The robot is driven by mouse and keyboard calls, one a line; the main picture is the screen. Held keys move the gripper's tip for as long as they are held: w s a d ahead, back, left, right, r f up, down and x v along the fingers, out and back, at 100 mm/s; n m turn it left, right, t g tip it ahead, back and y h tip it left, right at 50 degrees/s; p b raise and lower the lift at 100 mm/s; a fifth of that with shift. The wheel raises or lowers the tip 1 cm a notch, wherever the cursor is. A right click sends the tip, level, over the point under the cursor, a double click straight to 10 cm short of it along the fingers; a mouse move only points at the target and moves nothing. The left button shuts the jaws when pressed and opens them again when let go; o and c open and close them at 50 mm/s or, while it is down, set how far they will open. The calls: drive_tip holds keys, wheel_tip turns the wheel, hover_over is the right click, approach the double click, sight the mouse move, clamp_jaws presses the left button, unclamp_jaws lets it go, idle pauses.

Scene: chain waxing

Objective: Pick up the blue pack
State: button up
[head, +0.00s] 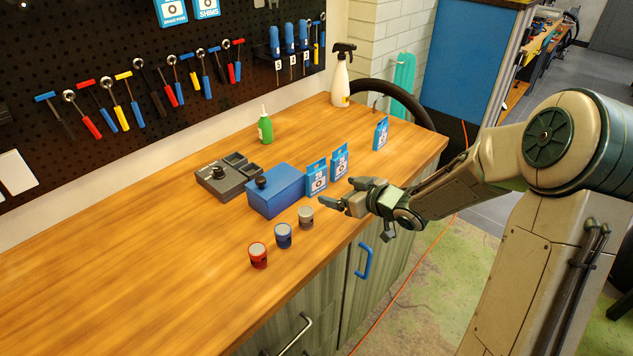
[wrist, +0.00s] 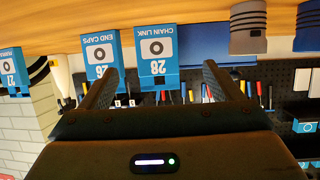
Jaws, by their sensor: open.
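Several blue-and-white packs stand upright on the wooden bench; which one is meant is unclear. The nearest pack (head: 317,178) reads CHAIN LINK 28 in the upside-down wrist view (wrist: 157,58). Beside it is the END CAPS 26 pack (head: 339,161), also in the wrist view (wrist: 101,50). A third pack (head: 381,134), numbered 27, stands farther right; part of it shows at the wrist view's left edge (wrist: 12,70). My gripper (head: 341,194) is open and empty near the bench's front edge, in front of the packs. In the wrist view, the CHAIN LINK pack appears between the fingers (wrist: 160,85), apart from them.
A blue box (head: 275,192) with a black knob stands left of the packs. Grey (head: 306,217), blue (head: 283,236) and red (head: 258,255) tins stand along the front. A dark tray (head: 220,183), green bottle (head: 265,128) and spray bottle (head: 340,85) are behind. The bench's left is clear.

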sight(319, 182)
drive_tip(key=x, duration=0.8)
drive_tip(key=shift+w+d+r+p, duration=0.15)
drive_tip(key=shift+w+r+p, duration=0.1)
drive_tip(key=shift+w+p, duration=0.1)
drive_tip(key=c, duration=1.1)
